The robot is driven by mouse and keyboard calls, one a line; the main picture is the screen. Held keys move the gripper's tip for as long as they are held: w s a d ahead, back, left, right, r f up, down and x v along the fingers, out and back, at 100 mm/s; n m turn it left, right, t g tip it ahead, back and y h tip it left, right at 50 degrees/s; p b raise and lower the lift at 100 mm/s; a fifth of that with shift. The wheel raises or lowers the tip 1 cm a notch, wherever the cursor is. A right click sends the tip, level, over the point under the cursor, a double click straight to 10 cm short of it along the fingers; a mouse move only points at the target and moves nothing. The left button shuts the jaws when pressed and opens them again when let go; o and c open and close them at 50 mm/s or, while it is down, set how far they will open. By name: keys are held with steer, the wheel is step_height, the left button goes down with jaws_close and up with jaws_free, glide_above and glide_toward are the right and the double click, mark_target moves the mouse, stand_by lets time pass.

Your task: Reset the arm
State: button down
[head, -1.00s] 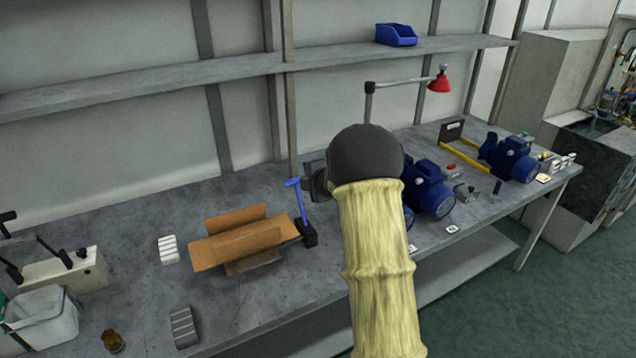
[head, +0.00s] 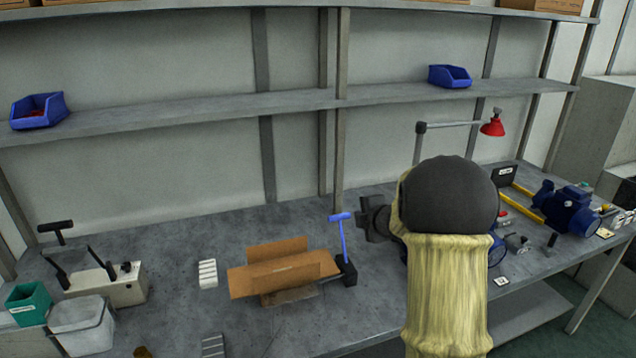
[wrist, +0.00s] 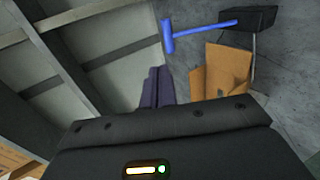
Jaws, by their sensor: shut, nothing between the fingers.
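My arm, in a yellowish sleeve with a dark rounded joint, stands in front of the bench right of centre in the head view. My gripper (head: 372,219) points left from behind that joint, partly hidden by it. In the wrist view its fingers (wrist: 155,88) are together with nothing between them. It is raised above the bench, just right of a blue T-shaped handle (head: 342,235) on a black block, and apart from it. The handle also shows in the wrist view (wrist: 195,28).
An open cardboard box (head: 285,273) lies on the grey bench (head: 180,260) left of the handle. A blue pump (head: 567,207) and a red lamp (head: 493,127) are at the right. Blue bins stand on the shelf (head: 210,112). A white tub (head: 82,325) is at the left.

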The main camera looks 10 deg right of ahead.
steer(key=s+a+f+m+g+p, duration=0.1)
steer(key=s+a+m+g, duration=0.2)
steer(key=s+m, duration=0.3)
steer(key=s+a+f+m+g+p, duration=0.1)
steer(key=s+a+m, duration=0.4)
steer(key=s, duration=1)
steer(key=s+a+f+m+g+h+p, duration=0.1)
steer(key=s+a+m+g, duration=0.3)
steer(key=s+m, duration=0.4)
steer(key=s+g+p, duration=0.1)
steer(key=s, duration=0.2)
steer(key=shift+s+a+g+p, duration=0.2)
steer(key=shift+a+g+p, duration=0.1)
steer(key=shift+a, duration=0.05)
steer(key=shift+f, duration=0.1)
